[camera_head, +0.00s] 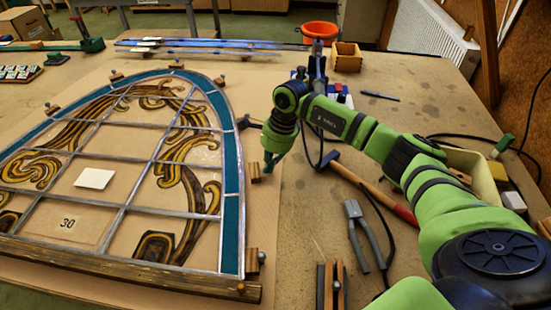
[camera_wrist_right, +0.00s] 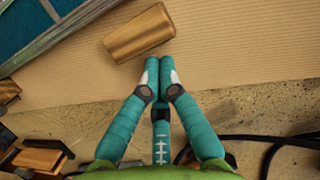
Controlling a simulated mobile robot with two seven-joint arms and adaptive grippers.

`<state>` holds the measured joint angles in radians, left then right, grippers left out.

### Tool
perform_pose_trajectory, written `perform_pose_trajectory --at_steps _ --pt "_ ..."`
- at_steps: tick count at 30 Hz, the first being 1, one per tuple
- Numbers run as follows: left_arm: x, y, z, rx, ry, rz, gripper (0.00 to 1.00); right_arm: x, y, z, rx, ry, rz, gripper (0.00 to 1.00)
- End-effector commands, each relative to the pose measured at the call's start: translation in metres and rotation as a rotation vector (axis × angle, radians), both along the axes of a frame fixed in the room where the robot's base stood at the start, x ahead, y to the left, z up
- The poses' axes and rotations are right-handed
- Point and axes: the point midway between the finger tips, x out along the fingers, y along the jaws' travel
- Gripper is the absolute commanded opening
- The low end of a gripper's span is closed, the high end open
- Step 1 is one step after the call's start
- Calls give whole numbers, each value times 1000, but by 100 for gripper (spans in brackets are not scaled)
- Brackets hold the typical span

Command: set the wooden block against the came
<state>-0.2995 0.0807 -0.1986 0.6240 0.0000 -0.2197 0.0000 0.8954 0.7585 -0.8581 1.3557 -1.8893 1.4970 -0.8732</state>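The wooden block (camera_head: 254,172) lies on the cardboard just right of the leaded panel's teal border. It shows large in the right wrist view (camera_wrist_right: 138,33), with a narrow strip of cardboard between it and the grey came (camera_wrist_right: 52,41). The came also shows as the panel's right edge in the head view (camera_head: 243,190). My right gripper (camera_head: 268,170) points down beside the block, on its right. In the wrist view its fingertips (camera_wrist_right: 160,62) are together with nothing between them, close to the block's near side; I cannot tell if they touch. My left gripper is out of view.
More small blocks and pins stand around the panel, including one at its lower right corner (camera_head: 251,262). A hammer (camera_head: 372,188), pliers (camera_head: 365,235) and a black cable lie to the right. An orange bowl (camera_head: 320,30) stands at the back.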

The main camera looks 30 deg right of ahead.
Motion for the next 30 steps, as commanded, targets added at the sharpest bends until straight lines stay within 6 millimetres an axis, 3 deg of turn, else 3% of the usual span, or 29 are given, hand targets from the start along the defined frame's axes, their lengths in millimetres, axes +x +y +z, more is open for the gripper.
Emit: perform_pose_trajectory --at_steps 8,15,24,30 --pt "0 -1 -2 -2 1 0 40 0 1 -1 0 0 1 0" --pt "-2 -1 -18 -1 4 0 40 7 23 -2 0 -2 3 0" --pt "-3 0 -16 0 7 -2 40 7 22 1 0 0 0 0" --pt "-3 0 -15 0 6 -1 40 7 18 20 1 -5 0 0"
